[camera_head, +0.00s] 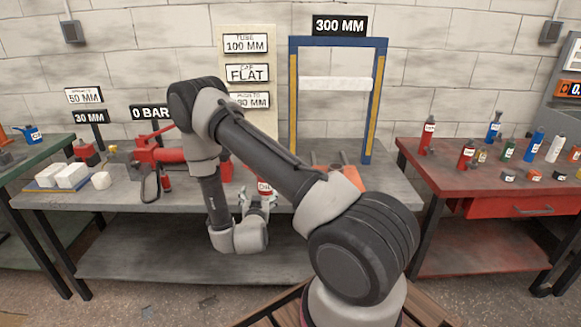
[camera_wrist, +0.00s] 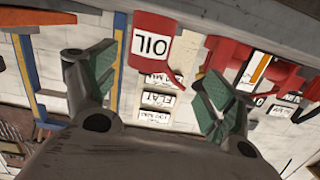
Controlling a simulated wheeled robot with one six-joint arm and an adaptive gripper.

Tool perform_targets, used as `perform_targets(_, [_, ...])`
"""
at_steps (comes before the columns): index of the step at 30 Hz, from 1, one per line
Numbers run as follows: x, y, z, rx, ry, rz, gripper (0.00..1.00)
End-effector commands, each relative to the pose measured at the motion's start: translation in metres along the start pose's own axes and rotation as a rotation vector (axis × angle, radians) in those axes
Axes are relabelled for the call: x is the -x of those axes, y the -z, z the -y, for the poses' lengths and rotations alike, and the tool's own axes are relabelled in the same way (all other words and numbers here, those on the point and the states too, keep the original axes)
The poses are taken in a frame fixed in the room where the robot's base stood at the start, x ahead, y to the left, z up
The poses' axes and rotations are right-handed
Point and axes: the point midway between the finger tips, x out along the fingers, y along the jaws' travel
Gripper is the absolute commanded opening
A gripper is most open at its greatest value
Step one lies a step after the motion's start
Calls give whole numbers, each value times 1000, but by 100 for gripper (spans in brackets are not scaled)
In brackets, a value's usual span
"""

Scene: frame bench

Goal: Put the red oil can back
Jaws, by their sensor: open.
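The red oil can (camera_head: 265,182), with a white OIL label, is at the front of the grey bench in the head view, partly hidden by my arm and gripper. In the wrist view the can (camera_wrist: 137,25) appears upside down, its body between my two fingers and its thin spout towards the right finger. My gripper (camera_head: 258,203) is open just in front of the can. In the wrist view my gripper (camera_wrist: 157,80) has its green-padded fingers spread, with a gap on each side of the can.
A blue press frame (camera_head: 376,110) stands behind, right of my arm. A red clamp-like tool (camera_head: 160,150) and white blocks (camera_head: 72,174) are on the left. The red bench (camera_head: 455,195) at right holds several bottles. A blue can (camera_head: 33,135) stands on the green bench.

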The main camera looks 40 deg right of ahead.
Motion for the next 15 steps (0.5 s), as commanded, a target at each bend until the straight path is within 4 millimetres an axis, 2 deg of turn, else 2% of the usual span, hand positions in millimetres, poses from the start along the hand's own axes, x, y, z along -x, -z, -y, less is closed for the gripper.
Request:
perform_targets(1, [-9, 18, 10, -39, 10, 40, 84])
perform_targets(3, [-18, 40, 26, -86, 36, 128, 84])
perform_targets(8, [-18, 97, 59, -151, 135, 336, 84])
perform_targets(11, [-2, 137, 72, -160, 212, 453, 84])
perform_targets(15, [36, 191, 76, -125, 321, 599, 84])
